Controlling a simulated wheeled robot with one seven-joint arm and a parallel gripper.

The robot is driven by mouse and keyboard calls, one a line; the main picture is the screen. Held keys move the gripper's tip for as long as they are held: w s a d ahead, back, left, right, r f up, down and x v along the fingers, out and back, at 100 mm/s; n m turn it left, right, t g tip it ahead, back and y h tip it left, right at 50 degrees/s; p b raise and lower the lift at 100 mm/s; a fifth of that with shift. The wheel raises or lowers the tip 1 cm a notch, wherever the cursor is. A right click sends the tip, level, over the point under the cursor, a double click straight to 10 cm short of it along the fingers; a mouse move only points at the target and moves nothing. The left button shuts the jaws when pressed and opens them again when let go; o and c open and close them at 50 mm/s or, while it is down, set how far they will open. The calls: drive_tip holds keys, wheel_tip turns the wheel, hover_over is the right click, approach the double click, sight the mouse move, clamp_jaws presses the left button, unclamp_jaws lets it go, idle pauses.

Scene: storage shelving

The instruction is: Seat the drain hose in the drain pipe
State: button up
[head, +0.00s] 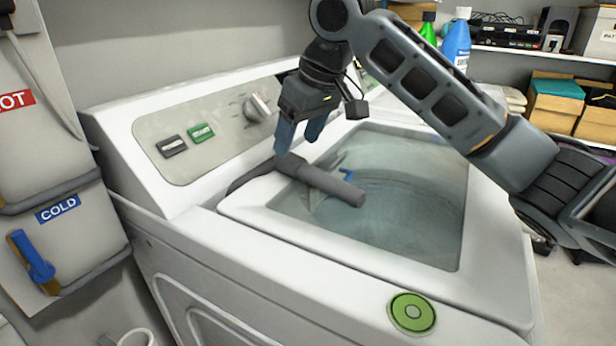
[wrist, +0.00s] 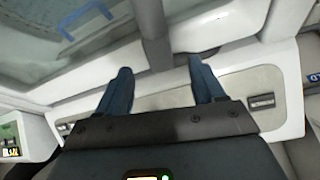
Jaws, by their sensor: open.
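The grey drain hose (head: 330,184) lies on top of the white washing machine, its thick end reaching over the glass lid and its thinner part curving back toward the control panel. It also shows in the wrist view (wrist: 154,28), ahead of and between the fingers. My gripper (head: 298,142) is open above the hose's rear end, with its blue fingers pointing down; in the wrist view (wrist: 160,68) nothing is gripped. Whether a finger touches the hose is unclear. A white round opening (head: 137,333), apparently the drain pipe, is partly cut off at the bottom left.
The washer's control panel (head: 200,135) rises behind the hose. HOT and COLD wall boxes (head: 62,230) stand at the left, the lower with a blue-handled valve (head: 35,260). A green round pad (head: 412,312) is on the washer's front corner. Bottles (head: 457,42) and shelves are behind.

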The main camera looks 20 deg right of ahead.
sight(291, 156)
drive_tip(key=x, duration=0.5)
drive_tip(key=shift+w+f, duration=0.3)
drive_tip(key=shift+f, duration=0.05)
drive_tip(key=shift+c, duration=0.2)
drive_tip(key=c, duration=1.1)
